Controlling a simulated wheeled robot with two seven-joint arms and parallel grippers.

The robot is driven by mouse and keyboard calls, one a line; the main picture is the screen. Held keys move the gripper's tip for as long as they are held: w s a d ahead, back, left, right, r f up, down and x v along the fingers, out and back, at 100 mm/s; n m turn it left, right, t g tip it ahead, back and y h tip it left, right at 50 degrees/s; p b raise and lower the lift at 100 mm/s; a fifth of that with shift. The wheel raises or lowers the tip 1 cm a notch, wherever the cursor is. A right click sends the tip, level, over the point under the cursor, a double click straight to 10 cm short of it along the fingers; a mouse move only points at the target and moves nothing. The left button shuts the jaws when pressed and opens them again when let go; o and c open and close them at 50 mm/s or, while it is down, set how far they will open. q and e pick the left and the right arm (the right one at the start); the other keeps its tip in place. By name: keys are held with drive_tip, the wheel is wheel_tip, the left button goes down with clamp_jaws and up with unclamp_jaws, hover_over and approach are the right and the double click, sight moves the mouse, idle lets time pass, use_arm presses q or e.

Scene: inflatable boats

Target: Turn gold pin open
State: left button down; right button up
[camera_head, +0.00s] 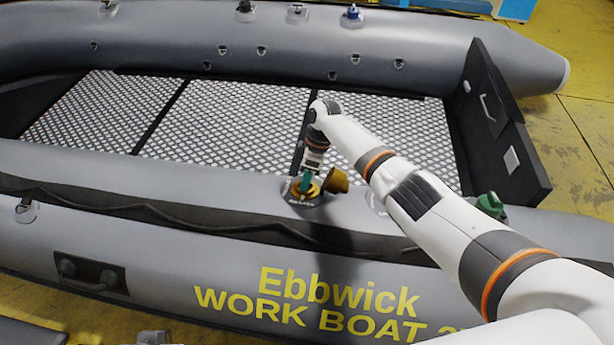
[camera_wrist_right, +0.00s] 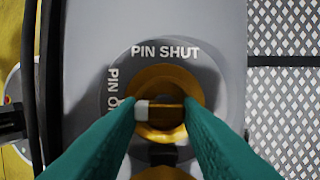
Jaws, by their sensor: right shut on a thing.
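The gold valve (camera_head: 299,194) sits on the near grey tube of the boat. In the right wrist view its round gold body (camera_wrist_right: 160,82) is set in a grey disc (camera_wrist_right: 110,70) lettered "PIN SHUT" above and "PIN O…" at the left, the rest hidden by a finger. The gold pin (camera_wrist_right: 166,106) lies across the valve's middle, with a white end at the left towards the "PIN O…" lettering. My right gripper (camera_head: 307,181) points down at the valve, its green fingers (camera_wrist_right: 160,107) shut on the pin. My left gripper is not in view.
A gold cap (camera_head: 337,180) stands open beside the valve, close to my right gripper. A green-topped fitting (camera_head: 490,204) is farther right on the near tube. Blue (camera_head: 352,14) and black (camera_head: 244,7) fittings are on the far tube. The patterned floor (camera_head: 235,115) is clear.

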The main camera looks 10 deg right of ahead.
drive_tip(key=o, duration=1)
drive_tip(key=shift+r, duration=0.1)
drive_tip(key=shift+d+r, duration=0.1)
drive_tip(key=shift+r, duration=0.2)
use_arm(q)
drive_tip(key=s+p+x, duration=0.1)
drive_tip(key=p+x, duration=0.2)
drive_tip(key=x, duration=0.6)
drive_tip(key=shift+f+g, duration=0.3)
use_arm(e)
drive_tip(key=shift+v, duration=5.6)
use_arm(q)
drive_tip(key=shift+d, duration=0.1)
